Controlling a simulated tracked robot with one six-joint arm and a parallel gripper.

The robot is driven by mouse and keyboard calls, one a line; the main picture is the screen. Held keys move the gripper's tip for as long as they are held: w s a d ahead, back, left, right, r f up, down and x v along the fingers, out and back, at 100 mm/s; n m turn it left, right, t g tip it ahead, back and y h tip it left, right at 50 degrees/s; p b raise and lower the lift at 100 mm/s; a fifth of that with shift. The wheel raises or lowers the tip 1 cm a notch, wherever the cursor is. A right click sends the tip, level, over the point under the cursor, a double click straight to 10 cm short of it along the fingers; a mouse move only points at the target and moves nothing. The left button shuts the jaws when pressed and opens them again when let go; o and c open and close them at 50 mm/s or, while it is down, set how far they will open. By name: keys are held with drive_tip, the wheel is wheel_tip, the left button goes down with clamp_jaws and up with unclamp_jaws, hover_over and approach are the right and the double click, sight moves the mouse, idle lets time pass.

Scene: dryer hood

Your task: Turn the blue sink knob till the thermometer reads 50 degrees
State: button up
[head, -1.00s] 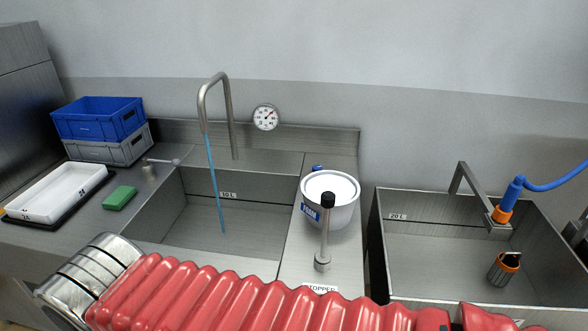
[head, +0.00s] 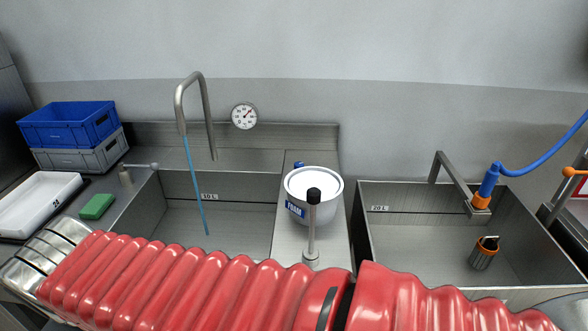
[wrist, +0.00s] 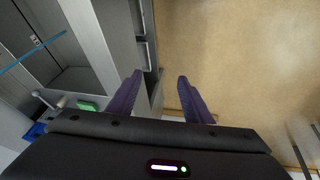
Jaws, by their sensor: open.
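The blue sink knob (head: 298,165) is a small blue piece behind the white tub (head: 314,207), which hides most of it. The round thermometer (head: 244,116) hangs on the wall above the left sink (head: 238,228). Its needle points up and to the right; its figures are too small to read. A thin blue stream (head: 195,180) runs from the bent tap (head: 180,105) into this sink. My gripper (wrist: 160,76) shows in the wrist view, with two purple fingers apart and nothing between them, over the floor beside the sink counter. It is out of the head view, away from the knob.
A black-topped post (head: 312,225) stands in front of the tub. Blue and grey crates (head: 68,125), a white tray (head: 35,200) and a green sponge (head: 97,206) lie left. A second sink (head: 400,240) with a blue-hosed tap (head: 486,185) is right. My red arm crosses the front.

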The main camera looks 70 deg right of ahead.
drive_tip(key=w+d+f+n+g+h, duration=0.2)
drive_tip(key=d+g+h, duration=0.2)
drive_tip(key=d, duration=1.1)
drive_tip(key=n+g+h, duration=0.9)
drive_tip(key=g, duration=0.2)
approach(296, 167)
drive_tip(key=v, duration=0.4)
drive_tip(key=shift+f, duration=0.1)
drive_tip(key=shift+d, duration=0.1)
drive_tip(key=x, duration=1.3)
drive_tip(key=shift+s+d, duration=0.1)
drive_tip(key=shift+d, duration=0.25)
drive_tip(key=shift+t, duration=0.3)
drive_tip(key=c, duration=1.1)
